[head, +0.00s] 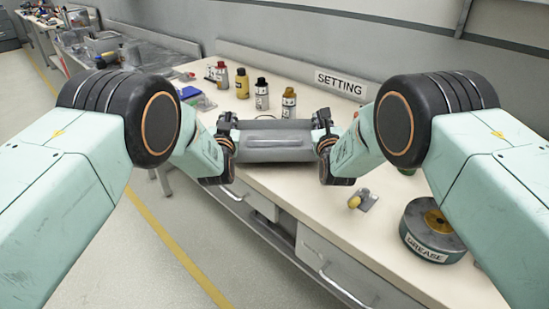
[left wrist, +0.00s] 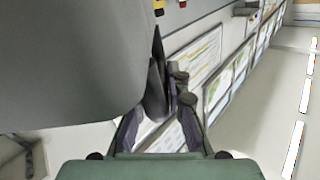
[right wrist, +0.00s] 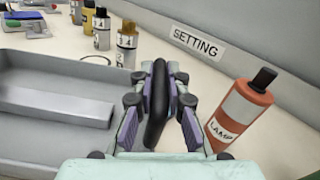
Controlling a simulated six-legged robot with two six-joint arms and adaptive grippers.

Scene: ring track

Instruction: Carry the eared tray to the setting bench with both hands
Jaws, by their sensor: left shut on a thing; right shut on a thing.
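The grey eared tray (head: 275,152) spans between my two grippers at the front of the setting bench (head: 290,190), below the SETTING sign. Whether its underside touches the bench top cannot be told. My left gripper (head: 228,128) is shut on its left ear; the left wrist view shows the dark ear (left wrist: 156,85) between the fingers and the tray's grey side (left wrist: 70,65). My right gripper (head: 323,128) is shut on the right ear, a black loop (right wrist: 158,105) in the right wrist view. There the tray holds a flat grey bar (right wrist: 55,105).
Several bottles, including a yellow one (head: 242,83), stand behind the tray. An orange LAMP bottle (right wrist: 240,112) stands close to my right gripper. A GREASE tin (head: 432,230) and a small yellow-knobbed part (head: 360,200) lie on the bench's near right. The floor at left is clear.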

